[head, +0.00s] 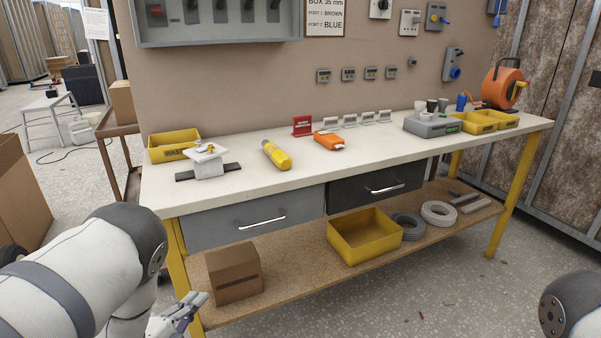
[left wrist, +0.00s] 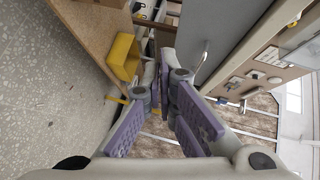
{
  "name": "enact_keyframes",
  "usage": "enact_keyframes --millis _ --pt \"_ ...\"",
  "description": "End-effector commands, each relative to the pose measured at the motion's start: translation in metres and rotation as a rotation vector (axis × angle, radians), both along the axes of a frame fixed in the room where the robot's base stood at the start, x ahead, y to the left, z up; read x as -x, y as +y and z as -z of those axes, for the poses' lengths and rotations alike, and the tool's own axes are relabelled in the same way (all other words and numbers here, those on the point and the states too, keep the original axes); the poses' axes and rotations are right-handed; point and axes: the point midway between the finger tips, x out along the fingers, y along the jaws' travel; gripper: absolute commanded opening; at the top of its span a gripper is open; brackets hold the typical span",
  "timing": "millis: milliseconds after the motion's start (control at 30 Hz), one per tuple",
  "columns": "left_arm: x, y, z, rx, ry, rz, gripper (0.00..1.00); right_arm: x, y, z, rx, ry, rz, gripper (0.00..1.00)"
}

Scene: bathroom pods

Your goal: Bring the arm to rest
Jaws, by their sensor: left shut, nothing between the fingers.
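My left arm (head: 90,265) comes in from the left, in front of the workbench (head: 400,160). Its gripper (head: 196,300) is low, near the bench's front left yellow leg and below the bench top. It is shut with nothing in it. In the left wrist view its purple-padded fingers (left wrist: 163,98) point towards the underside of the bench, with the lower shelf to their left and a grey drawer ahead. A part of my right arm (head: 572,308) shows at the bottom right; its gripper is out of view.
A cardboard box (head: 233,273) and a yellow bin (head: 365,237) stand on the lower shelf. Open floor (head: 420,300) lies in front.

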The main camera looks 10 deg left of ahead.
Motion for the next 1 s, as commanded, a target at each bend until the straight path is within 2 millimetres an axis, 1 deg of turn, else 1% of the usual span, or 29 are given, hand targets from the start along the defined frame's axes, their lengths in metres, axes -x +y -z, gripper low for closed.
enact_keyframes --millis 33,67,100,167,200,267,300,400,500,567,633,1000 --pt "0.024 0.002 0.023 0.107 0.149 -0.082 0.00 -0.004 0.000 -0.004 0.000 -0.015 0.000 0.40" --pt "0.044 0.003 0.042 0.189 0.262 -0.152 0.00 -0.006 0.000 -0.006 0.000 -0.021 0.000 0.40" --pt "0.076 0.002 0.066 0.297 0.412 -0.256 0.00 -0.009 0.000 -0.009 0.000 -0.029 0.000 0.40" --pt "0.129 -0.003 0.094 0.444 0.621 -0.425 0.00 -0.012 0.000 -0.012 0.000 -0.041 0.001 0.40" --pt "0.166 -0.009 0.107 0.529 0.747 -0.543 0.00 -0.014 0.000 -0.014 0.000 -0.048 0.001 0.40" --pt "0.223 -0.020 0.118 0.634 0.918 -0.725 0.00 -0.016 0.000 -0.016 0.000 -0.057 0.002 0.40" --pt "0.259 -0.027 0.120 0.686 1.017 -0.843 0.00 -0.018 0.000 -0.018 0.000 -0.063 0.002 0.40" --pt "0.333 -0.045 0.113 0.763 1.203 -1.107 0.00 -0.021 0.000 -0.021 -0.001 -0.074 0.002 0.40" --pt "0.381 -0.057 0.101 0.788 1.309 -1.290 0.00 -0.023 0.000 -0.022 -0.001 -0.079 0.002 0.40" --pt "0.396 -0.061 0.096 0.791 1.343 -1.353 0.00 -0.023 0.000 -0.023 -0.001 -0.080 0.002 0.40" --pt "0.404 -0.063 0.093 0.791 1.361 -1.387 0.00 -0.023 0.000 -0.023 -0.001 -0.080 0.002 0.40" --pt "0.405 -0.063 0.094 0.791 1.361 -1.391 0.00 -0.023 0.000 -0.022 -0.001 -0.079 0.002 0.40"
